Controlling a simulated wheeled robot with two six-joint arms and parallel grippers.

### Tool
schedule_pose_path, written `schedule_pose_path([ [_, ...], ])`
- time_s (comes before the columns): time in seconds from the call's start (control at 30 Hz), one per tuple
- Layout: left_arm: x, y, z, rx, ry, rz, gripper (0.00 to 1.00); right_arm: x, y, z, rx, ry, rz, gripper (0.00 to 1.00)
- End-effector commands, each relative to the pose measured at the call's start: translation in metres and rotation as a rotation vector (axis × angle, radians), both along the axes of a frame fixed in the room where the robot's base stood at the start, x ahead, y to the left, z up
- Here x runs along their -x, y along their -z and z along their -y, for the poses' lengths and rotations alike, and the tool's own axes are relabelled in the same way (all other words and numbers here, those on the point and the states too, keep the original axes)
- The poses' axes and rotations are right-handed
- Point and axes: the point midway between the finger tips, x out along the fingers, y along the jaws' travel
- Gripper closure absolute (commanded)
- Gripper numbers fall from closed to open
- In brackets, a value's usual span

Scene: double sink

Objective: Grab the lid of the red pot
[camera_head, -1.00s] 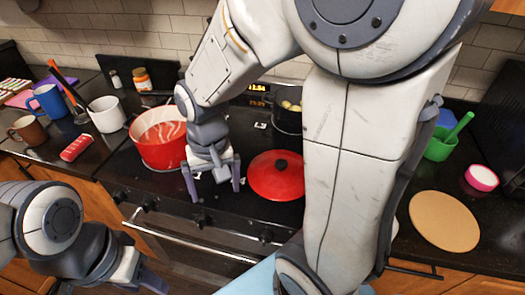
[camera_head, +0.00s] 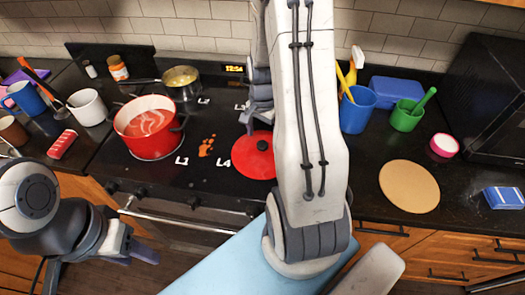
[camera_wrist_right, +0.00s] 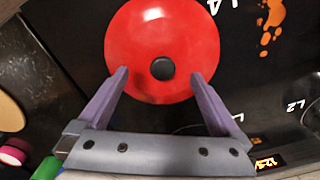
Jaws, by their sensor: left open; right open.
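The red lid (camera_head: 250,162) with a black knob lies flat on the black stovetop near L4, partly hidden by my right arm. It also shows in the right wrist view (camera_wrist_right: 150,35), with its knob (camera_wrist_right: 162,68) just ahead of the fingertips. The red pot (camera_head: 150,148) stands uncovered to the left with reddish contents. My right gripper (camera_wrist_right: 158,76) is open and empty, its two fingers spread over the lid's edge on either side of the knob. Whether they touch the lid, I cannot tell. My left gripper (camera_head: 142,253) is open, low in front of the oven.
A small pot (camera_head: 181,84) with yellowish contents stands behind the red pot. Mugs stand at the left. A blue cup (camera_head: 357,112), a green cup (camera_head: 405,118) and a round board (camera_head: 409,186) are on the right counter. An orange spill (camera_head: 206,146) marks the stove.

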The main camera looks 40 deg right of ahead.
Motion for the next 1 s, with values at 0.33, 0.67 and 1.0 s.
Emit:
schedule_pose_path([
  [0.33,0.000,-0.016,0.000,0.000,-0.001,0.000,0.50,-0.004,0.041,0.002,-0.003,-0.001,-0.005,0.00],
  [0.67,0.000,-0.016,0.000,0.000,-0.001,0.000,0.50,-0.005,0.049,0.002,0.000,-0.001,0.000,0.00],
  [1.0,0.000,-0.016,0.000,0.000,-0.001,0.000,0.50,-0.004,0.049,0.002,-0.001,-0.001,-0.002,1.00],
])
